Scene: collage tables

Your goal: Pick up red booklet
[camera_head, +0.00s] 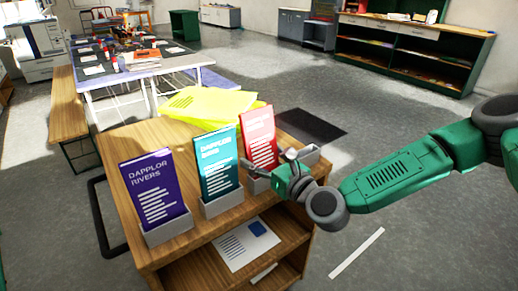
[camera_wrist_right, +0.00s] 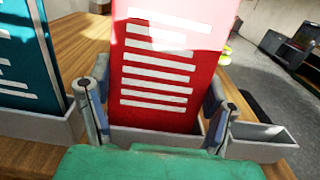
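The red booklet (camera_head: 259,137) stands upright in a grey holder on the wooden cabinet top, at the right of a row of booklets. My right gripper (camera_head: 270,165) is in front of its lower part. In the right wrist view the red booklet (camera_wrist_right: 160,75) fills the middle, and the open fingers of my right gripper (camera_wrist_right: 158,105) are to its left and right, apart from each other. I cannot tell whether they touch its edges. Its foot sits in the holder (camera_wrist_right: 150,137). My left gripper is not in view.
A teal booklet (camera_head: 218,166) and a purple booklet (camera_head: 155,191) stand in holders to the left. Yellow sheets (camera_head: 205,106) lie behind them. An empty-looking grey holder (camera_wrist_right: 258,142) is to the right. A white sheet (camera_head: 247,243) lies on the lower shelf.

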